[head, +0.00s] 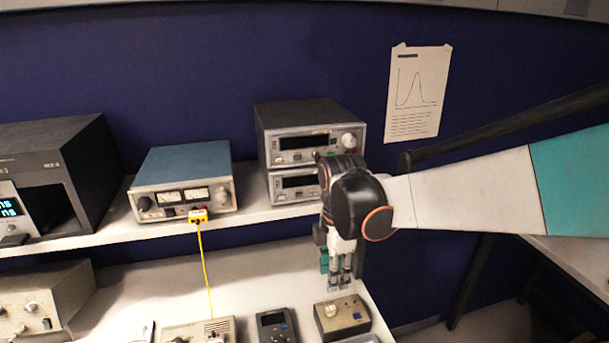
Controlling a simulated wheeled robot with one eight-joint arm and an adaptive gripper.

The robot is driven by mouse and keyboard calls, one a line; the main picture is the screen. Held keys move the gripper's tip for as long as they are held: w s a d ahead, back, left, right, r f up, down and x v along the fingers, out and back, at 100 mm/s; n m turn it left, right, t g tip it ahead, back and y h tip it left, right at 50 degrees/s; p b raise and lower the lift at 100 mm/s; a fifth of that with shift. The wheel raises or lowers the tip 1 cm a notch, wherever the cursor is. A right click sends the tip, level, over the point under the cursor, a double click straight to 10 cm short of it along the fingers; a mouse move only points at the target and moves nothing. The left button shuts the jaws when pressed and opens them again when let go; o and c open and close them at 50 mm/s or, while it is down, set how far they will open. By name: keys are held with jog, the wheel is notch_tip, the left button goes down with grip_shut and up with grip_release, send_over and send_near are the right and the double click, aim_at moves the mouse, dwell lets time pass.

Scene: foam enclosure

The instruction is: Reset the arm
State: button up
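My gripper (341,284) hangs at the end of my white and teal arm, which reaches in from the right. It points down, just above and behind a small tan box with dark knobs (342,316) on the lower bench. The fingers look small and close together in the head view, and I cannot tell whether they are apart or touching. No object shows clearly between them. My wrist hides part of the stacked instruments behind it.
Two stacked grey instruments (308,143), a blue-topped meter box (183,180) and a black unit (88,170) stand on the shelf. A yellow cable (206,270) hangs to the bench (150,285). A dark handheld meter (277,325) lies near the front. Paper (418,92) hangs on the blue wall.

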jog(key=s+d+r+m+t, duration=0.2)
jog(key=s+d+m, duration=0.3)
jog(key=m, duration=0.5)
jog(key=s+d+r+m+t+b, duration=0.1)
jog(key=s+d+r+m+t, duration=0.2)
jog(key=s+m, duration=0.7)
jog(key=shift+s+d+r+t, duration=0.15)
jog(key=shift+d+r+t, duration=0.2)
jog(key=shift+d+t, duration=0.8)
